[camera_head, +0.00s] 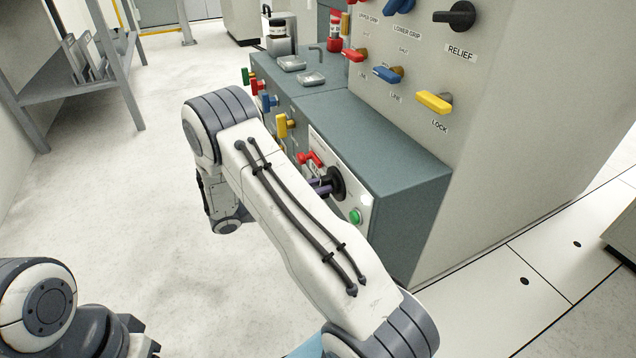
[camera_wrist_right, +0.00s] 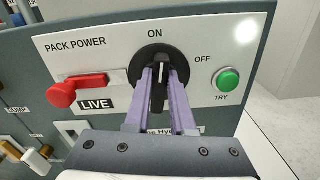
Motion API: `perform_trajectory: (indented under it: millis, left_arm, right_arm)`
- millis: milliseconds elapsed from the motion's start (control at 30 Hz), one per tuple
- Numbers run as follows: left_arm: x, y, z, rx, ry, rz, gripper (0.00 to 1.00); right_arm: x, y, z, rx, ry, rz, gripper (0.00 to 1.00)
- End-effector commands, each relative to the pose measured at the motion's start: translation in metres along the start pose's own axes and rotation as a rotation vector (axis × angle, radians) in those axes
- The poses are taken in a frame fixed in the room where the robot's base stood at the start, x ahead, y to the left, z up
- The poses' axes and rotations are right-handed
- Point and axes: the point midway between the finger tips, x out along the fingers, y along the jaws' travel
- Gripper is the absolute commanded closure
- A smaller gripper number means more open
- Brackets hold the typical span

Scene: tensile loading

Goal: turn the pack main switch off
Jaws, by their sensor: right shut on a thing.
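The pack main switch is a black round rotary knob (camera_wrist_right: 158,56) on the white PACK POWER panel (camera_wrist_right: 110,50). Its raised grip stands upright with its white mark toward ON; OFF is printed to the upper right. My right gripper (camera_wrist_right: 160,82) is shut on the grip, its two purple fingers on either side. In the head view the knob (camera_head: 337,182) is on the front of the grey cabinet, and the right gripper (camera_head: 322,186) is partly hidden behind my forearm.
A red handle (camera_wrist_right: 80,88) with a LIVE label is left of the knob. A green TRY button (camera_wrist_right: 228,80) is to its right. Several coloured valve handles line the cabinet front. A grey panel with a yellow LOCK handle (camera_head: 434,102) rises behind. Open floor lies left.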

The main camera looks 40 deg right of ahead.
Motion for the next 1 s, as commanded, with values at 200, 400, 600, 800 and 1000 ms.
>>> perform_trajectory:
  millis: [200,400,600,800,1000]
  left_arm:
    - [-0.015,0.001,-0.001,0.0,0.0,0.0,0.5]
    - [-0.023,0.002,-0.001,0.0,0.0,0.0,0.5]
    - [-0.028,0.002,-0.002,0.0,0.0,0.0,0.5]
    - [-0.032,0.002,-0.002,0.0,0.0,0.0,0.5]
    - [-0.033,0.002,-0.002,0.0,0.0,0.0,0.5]
  right_arm:
    - [-0.001,-0.003,0.002,0.191,0.0,0.0,1.0]
    - [-0.001,-0.005,0.0,0.381,0.001,0.0,1.0]
    - [-0.001,-0.007,-0.001,0.572,0.002,0.0,1.0]
    - [-0.002,-0.009,-0.003,0.762,0.003,-0.001,1.0]
    - [-0.002,-0.01,-0.006,0.951,0.003,-0.001,1.0]
